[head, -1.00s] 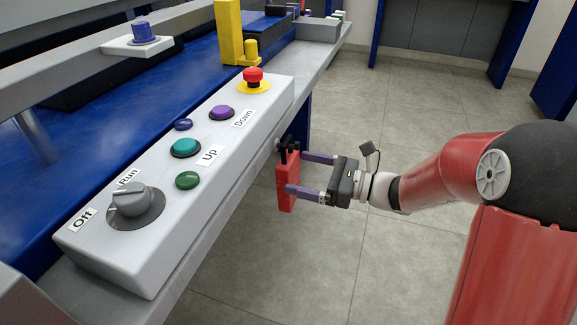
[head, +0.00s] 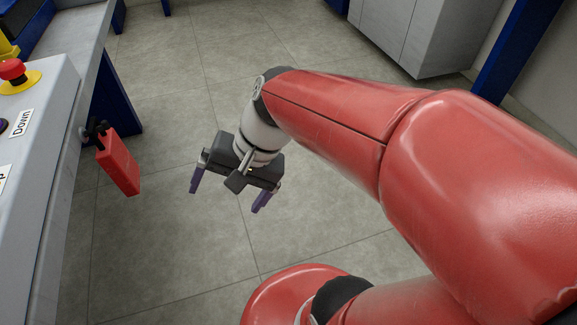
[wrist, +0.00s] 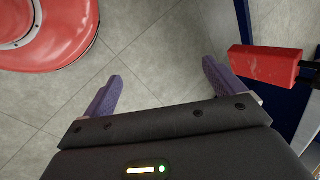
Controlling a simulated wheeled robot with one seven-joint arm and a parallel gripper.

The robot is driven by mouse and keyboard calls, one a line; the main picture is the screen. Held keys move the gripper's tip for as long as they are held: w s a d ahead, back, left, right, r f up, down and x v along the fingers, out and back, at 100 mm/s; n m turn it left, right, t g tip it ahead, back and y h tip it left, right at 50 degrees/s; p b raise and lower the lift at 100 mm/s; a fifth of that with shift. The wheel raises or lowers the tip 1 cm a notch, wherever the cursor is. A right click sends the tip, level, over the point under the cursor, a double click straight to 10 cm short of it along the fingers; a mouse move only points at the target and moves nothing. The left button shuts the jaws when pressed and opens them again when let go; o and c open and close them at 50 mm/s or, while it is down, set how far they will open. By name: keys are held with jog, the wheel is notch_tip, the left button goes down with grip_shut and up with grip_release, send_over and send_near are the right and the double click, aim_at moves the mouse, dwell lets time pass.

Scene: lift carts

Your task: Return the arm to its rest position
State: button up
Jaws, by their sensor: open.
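My gripper (head: 227,196) is open and empty in the head view, with its purple fingers spread and pointing down over the tiled floor. In the wrist view the two fingers (wrist: 160,88) stand wide apart with only floor between them. My red arm reaches in from the right of the head view and bends down at the wrist. The gripper is apart from the red padlock-like block (head: 119,163), which hangs at the side of the control box to its left. The block also shows at the upper right of the wrist view (wrist: 264,65).
The grey control box (head: 45,100) with a red emergency button (head: 12,70) stands at the left edge. A blue leg (head: 118,95) is behind the red block. Grey cabinets (head: 425,30) stand at the back right. The floor around my gripper is clear.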

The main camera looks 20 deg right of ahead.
jog(key=s+d+r+n+t+h+p, duration=0.3)
jog(key=d+r, duration=0.4)
jog(key=d, duration=0.3)
jog(key=shift+d+r+n+t+h+p, duration=0.25)
jog(key=shift+n+t+h+p, duration=0.45)
jog(key=shift+n+h+p, duration=0.4)
jog(key=shift+o, duration=0.5)
